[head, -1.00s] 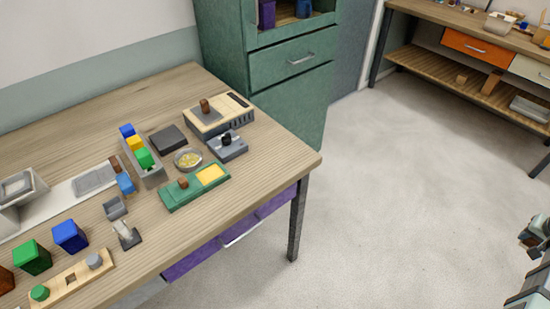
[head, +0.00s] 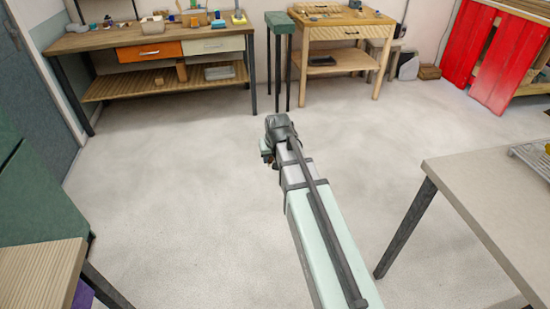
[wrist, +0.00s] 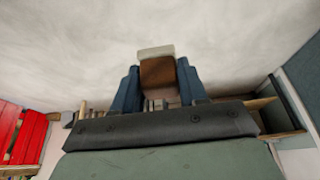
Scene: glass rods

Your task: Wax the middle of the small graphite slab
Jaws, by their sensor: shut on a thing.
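In the wrist view my gripper (wrist: 157,82) has two blue fingers shut on a brown block with a pale cream end (wrist: 158,70). The block sits between the fingers, its pale end pointing away from the palm. In the head view my arm reaches out over open floor, and its dark wrist end (head: 280,127) hides most of the gripper and the block. The small graphite slab is not in either present view.
A workbench (head: 150,40) with an orange drawer stands at the back left. A wooden cabinet table (head: 340,30) is at the back centre. A pale table (head: 500,190) is at the right, and a wooden table corner (head: 40,270) at lower left. The floor (head: 190,200) between is clear.

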